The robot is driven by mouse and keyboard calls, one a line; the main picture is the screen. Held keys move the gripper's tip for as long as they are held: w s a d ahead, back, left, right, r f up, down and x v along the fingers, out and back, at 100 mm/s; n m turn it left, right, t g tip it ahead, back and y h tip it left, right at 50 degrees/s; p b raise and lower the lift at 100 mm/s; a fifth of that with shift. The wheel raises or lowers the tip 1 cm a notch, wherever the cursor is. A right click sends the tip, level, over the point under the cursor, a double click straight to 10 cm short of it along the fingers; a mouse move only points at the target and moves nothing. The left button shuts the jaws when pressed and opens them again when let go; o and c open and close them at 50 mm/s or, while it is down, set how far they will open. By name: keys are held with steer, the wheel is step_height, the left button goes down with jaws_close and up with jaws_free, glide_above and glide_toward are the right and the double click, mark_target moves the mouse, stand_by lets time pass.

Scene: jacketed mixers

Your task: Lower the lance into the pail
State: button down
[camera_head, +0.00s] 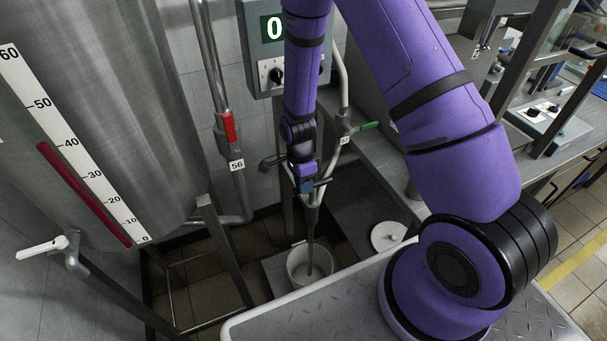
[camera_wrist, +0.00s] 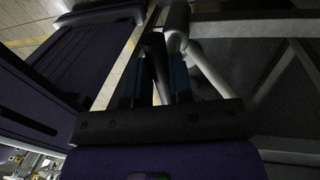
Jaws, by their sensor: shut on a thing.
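The lance (camera_head: 311,228) is a thin grey rod hanging about upright below my gripper, with a wider pale top. Its lower end shows inside the outline of the white pail (camera_head: 293,268), which stands on a low plate on the floor. I cannot tell how deep the tip is or whether it touches the bottom. My gripper (camera_head: 307,186) is above the pail and shut on the lance's upper part. In the wrist view its blue-padded fingers (camera_wrist: 157,85) stand on both sides of a dark piece, and the pail is not recognisable there.
A steel tank (camera_head: 95,100) with a level scale stands at the left. Pipes with a red valve handle (camera_head: 229,127) and a green one (camera_head: 370,126) flank the arm. A control box (camera_head: 258,55) is behind. A white lid (camera_head: 388,236) lies right of the pail.

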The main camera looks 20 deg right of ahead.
steer(key=shift+f, duration=0.25)
steer(key=c, duration=1)
jaws_free()
steer(key=r, duration=0.3)
steer(key=w+r, duration=0.1)
steer(key=r, duration=0.3)
steer(key=w+r, duration=0.1)
steer(key=r, duration=0.2)
steer(key=shift+r, duration=0.3)
